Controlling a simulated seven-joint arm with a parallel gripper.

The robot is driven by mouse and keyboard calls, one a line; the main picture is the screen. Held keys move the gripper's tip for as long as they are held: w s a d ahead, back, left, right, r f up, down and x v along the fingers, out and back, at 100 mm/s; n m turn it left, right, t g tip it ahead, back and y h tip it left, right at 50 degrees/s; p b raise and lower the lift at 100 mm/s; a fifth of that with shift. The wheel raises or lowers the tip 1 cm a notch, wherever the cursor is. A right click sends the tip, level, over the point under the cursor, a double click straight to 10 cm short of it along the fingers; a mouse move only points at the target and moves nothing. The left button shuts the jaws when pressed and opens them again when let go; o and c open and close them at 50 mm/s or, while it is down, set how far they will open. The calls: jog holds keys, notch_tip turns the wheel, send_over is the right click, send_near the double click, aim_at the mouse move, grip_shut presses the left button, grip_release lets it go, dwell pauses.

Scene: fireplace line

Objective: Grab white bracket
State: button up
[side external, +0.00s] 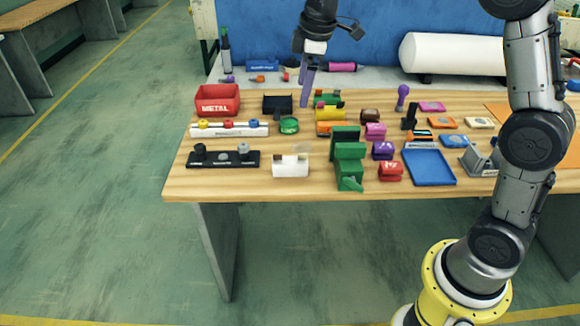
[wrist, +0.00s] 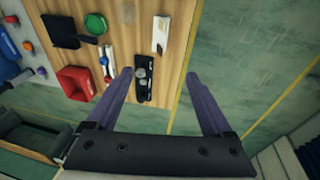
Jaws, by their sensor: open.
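The white bracket (side external: 290,168) stands at the front edge of the wooden table, right of a black strip with knobs. It also shows in the wrist view (wrist: 160,36), near the table edge at top centre. My gripper (side external: 304,92) is raised over the back of the table, with its two purple fingers pointing down. In the wrist view the fingers (wrist: 160,75) are spread apart with nothing held between them. The bracket lies beyond the fingertips, apart from them.
The black strip (side external: 222,158) is left of the bracket, and a green vise-like block (side external: 348,158) is right of it. A white strip with coloured knobs (side external: 229,129), a red METAL bin (side external: 217,100) and a green round dish (side external: 289,125) are behind. Bare wood lies around the bracket.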

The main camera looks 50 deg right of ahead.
jog(key=g, duration=0.2)
send_near(290, 160)
jog(key=f, duration=0.4)
jog(key=shift+s+d+f, duration=0.25)
jog(key=shift+f, duration=0.15)
jog(key=shift+w+a+f, duration=0.1)
jog(key=shift+w+f, duration=0.1)
jog(key=shift+f, duration=1.3)
jog(key=shift+w+a+f, duration=0.1)
jog(key=shift+w+f, duration=0.05)
jog(key=shift+f, duration=1.4)
jog(key=shift+r, duration=0.1)
grip_shut()
